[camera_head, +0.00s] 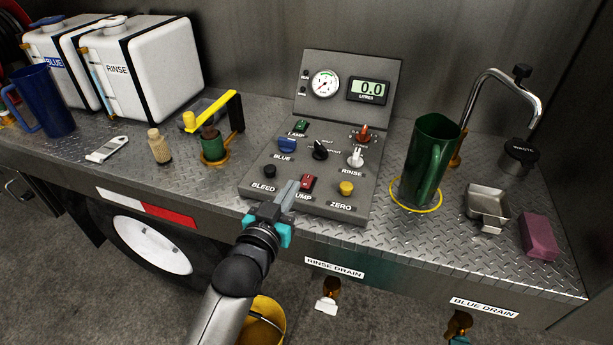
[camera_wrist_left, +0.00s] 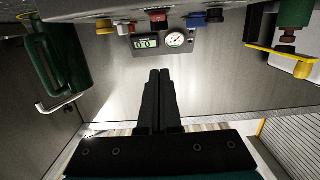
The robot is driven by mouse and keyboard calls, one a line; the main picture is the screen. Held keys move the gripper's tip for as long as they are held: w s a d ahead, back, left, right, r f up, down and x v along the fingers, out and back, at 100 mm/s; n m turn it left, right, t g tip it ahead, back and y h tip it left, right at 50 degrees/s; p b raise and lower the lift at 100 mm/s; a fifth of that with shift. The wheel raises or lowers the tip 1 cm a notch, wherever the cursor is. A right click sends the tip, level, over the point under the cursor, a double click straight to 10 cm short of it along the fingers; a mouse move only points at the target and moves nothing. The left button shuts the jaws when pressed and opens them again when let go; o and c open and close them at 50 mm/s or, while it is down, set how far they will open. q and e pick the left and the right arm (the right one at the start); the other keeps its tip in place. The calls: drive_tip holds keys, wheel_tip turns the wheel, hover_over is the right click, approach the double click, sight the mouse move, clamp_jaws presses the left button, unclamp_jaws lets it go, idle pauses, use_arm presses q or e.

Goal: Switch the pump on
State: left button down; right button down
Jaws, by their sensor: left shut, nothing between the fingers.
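The control panel (camera_head: 250,190) stands on the bench. Its red pump switch (camera_head: 308,182) sits in the front row, between the black bleed knob (camera_head: 269,171) and the yellow zero button (camera_head: 346,188). My left gripper (camera_head: 291,187) is shut and empty, with its fingertips just left of the pump switch. I cannot tell whether they touch it. The fingers cover the first letter of the pump label. In the left wrist view the shut fingers (camera_wrist_left: 160,73) point toward the panel, which appears upside down. The litre display (camera_head: 371,90) reads 0.0. My right gripper is not in view.
Blue (camera_head: 287,145), black (camera_head: 320,149) and white (camera_head: 355,157) controls sit behind the switch. A green jug (camera_head: 424,165) stands right of the panel, near a curved tap (camera_head: 510,78). A yellow-handled valve (camera_head: 213,148) stands to the left.

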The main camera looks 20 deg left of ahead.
use_arm(q)
drive_tip(key=b, duration=0.2)
hover_over(307, 183)
drive_tip(key=shift+s+f, duration=0.1)
drive_tip(key=shift+f, duration=0.5)
wheel_tip(307, 183, down, 3)
drive_tip(key=shift+r+b, duration=0.1)
drive_tip(key=shift+b, duration=0.25)
drive_tip(key=shift+f, duration=0.55)
